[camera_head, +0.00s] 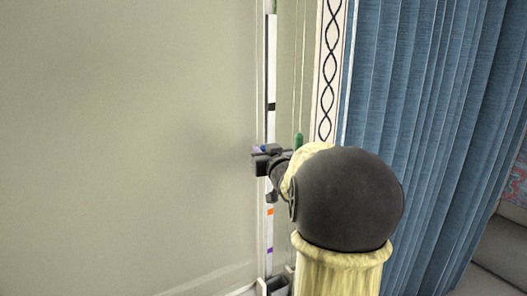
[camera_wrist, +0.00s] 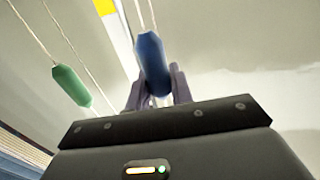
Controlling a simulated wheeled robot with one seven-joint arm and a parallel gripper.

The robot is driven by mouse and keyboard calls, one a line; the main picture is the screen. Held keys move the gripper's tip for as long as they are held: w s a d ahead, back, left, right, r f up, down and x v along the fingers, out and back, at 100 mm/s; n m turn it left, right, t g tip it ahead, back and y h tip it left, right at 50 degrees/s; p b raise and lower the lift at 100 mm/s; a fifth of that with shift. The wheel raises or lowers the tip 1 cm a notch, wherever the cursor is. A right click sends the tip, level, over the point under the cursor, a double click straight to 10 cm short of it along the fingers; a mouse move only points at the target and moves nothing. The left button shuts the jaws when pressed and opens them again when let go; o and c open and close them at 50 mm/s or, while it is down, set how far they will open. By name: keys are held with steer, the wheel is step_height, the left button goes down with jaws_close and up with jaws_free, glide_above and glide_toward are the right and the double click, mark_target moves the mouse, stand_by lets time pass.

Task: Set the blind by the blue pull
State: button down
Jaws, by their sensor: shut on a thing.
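The blue pull (camera_wrist: 153,58) hangs on its cords in the wrist view, with its lower end between the two fingers of my gripper (camera_wrist: 156,84). The gripper is shut on it. In the head view my gripper (camera_head: 262,158) is in front of a white vertical strip (camera_head: 269,190), and only a small bit of the blue pull (camera_head: 258,149) shows there. The strip bears a black mark (camera_head: 271,106), an orange mark (camera_head: 270,212) and a purple mark (camera_head: 269,250). The blind itself is not clearly in view.
A green pull (camera_head: 298,139) hangs just right of the strip; it also shows at left in the wrist view (camera_wrist: 71,86). A patterned band (camera_head: 328,70) and blue curtain (camera_head: 420,90) are to the right. The plain wall (camera_head: 120,130) on the left is clear.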

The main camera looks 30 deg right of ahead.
step_height(320, 180, down, 26)
steer(key=b, duration=2.3)
steer(key=shift+r, duration=0.1)
steer(key=c, duration=1.3)
jaws_free()
steer(key=shift+s, duration=0.1)
steer(key=b+v, duration=0.2)
steer(key=v, duration=1.5)
steer(key=shift+s, duration=0.2)
